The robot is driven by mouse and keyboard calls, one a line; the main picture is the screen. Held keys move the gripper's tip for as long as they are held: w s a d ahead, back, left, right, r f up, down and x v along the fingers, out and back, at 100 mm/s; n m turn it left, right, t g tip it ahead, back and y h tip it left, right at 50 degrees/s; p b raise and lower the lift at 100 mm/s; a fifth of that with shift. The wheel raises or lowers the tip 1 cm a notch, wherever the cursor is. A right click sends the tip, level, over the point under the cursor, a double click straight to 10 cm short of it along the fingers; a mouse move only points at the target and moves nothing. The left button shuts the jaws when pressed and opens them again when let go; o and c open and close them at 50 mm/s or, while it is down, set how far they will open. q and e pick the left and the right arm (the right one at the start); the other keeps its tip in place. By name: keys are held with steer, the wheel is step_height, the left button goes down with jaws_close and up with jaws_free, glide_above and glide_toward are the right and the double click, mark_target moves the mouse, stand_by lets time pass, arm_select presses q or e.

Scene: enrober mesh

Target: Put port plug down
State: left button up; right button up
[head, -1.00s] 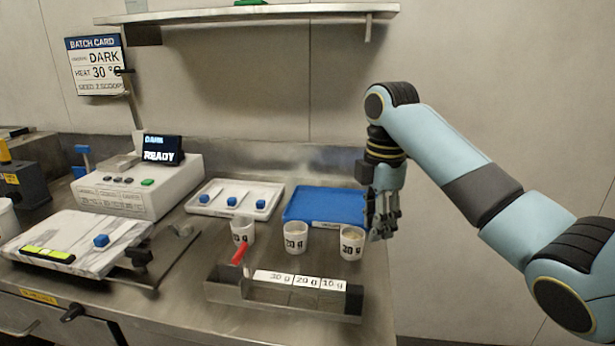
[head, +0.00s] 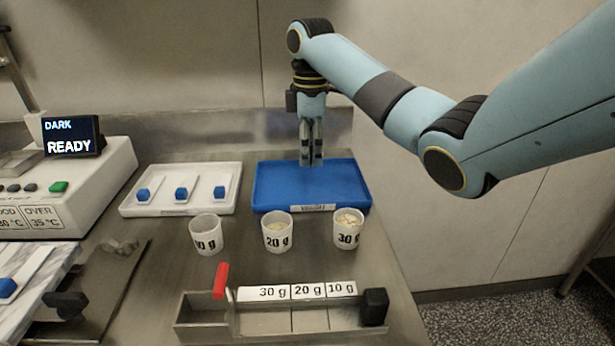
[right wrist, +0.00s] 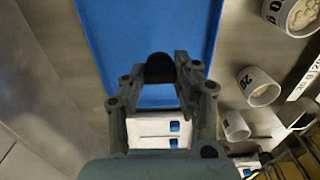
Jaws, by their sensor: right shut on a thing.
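My right gripper (head: 311,163) points straight down over the blue tray (head: 270,202), near its back middle. In the right wrist view, the gripper (right wrist: 162,75) is shut on a dark, rounded piece, which I take to be the port plug (right wrist: 159,66). The blue tray (right wrist: 150,20) fills the view behind it and looks bare where it shows. In the head view the plug cannot be made out between the fingers, and I cannot tell whether it touches the tray. My left gripper is not in view.
Three labelled cups stand in front of the trays: left (head: 206,236), middle (head: 278,233) and right (head: 347,230). A white tray (head: 150,208) with three blue-ended pieces lies left. A metal rack (head: 205,325) with a red handle (head: 221,280) and black block (head: 374,306) is in front.

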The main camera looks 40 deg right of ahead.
steer(key=shift+w+d+f, duration=0.3)
steer(key=shift+w+f, duration=0.05)
steer(key=shift+w, duration=0.1)
step_height(320, 180, down, 4)
steer(key=shift+r, duration=0.25)
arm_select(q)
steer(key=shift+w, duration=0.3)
arm_select(e)
steer(key=shift+f, duration=0.25)
steer(key=shift+f, duration=0.1)
steer(key=o, duration=1)
steer(key=shift+c, duration=0.2)
